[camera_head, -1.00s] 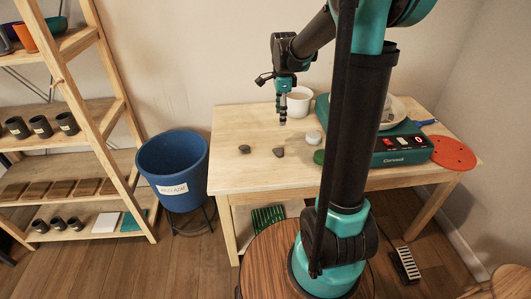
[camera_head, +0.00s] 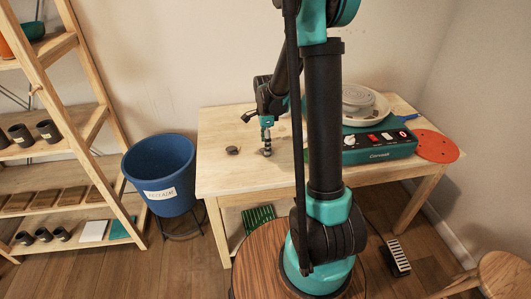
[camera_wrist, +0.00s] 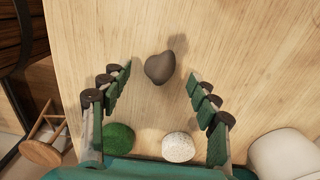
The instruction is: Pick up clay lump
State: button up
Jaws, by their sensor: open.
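A brown-grey clay lump (camera_wrist: 160,67) lies on the wooden table. In the wrist view it sits between and slightly beyond the fingertips of my gripper (camera_wrist: 157,79), with bare wood around it. My gripper is open and empty, its fingers spread to either side of the lump. In the head view my gripper (camera_head: 266,149) points down over the table's front left part, and it largely covers the lump beneath. A second dark lump (camera_head: 233,150) lies a little to the left of it.
A green round piece (camera_wrist: 119,138) and a speckled white one (camera_wrist: 178,147) lie near my gripper's base, with a white cup (camera_wrist: 283,152) to the right. A teal pottery wheel (camera_head: 378,143) and red disc (camera_head: 437,146) stand right. A blue bucket (camera_head: 162,165) stands left.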

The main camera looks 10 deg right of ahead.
jog(key=shift+f, duration=1.35)
jog(key=c, duration=1.2)
jog(key=shift+r, duration=0.15)
jog(key=shift+c, duration=0.2)
notch_tip(320, 180, up, 20)
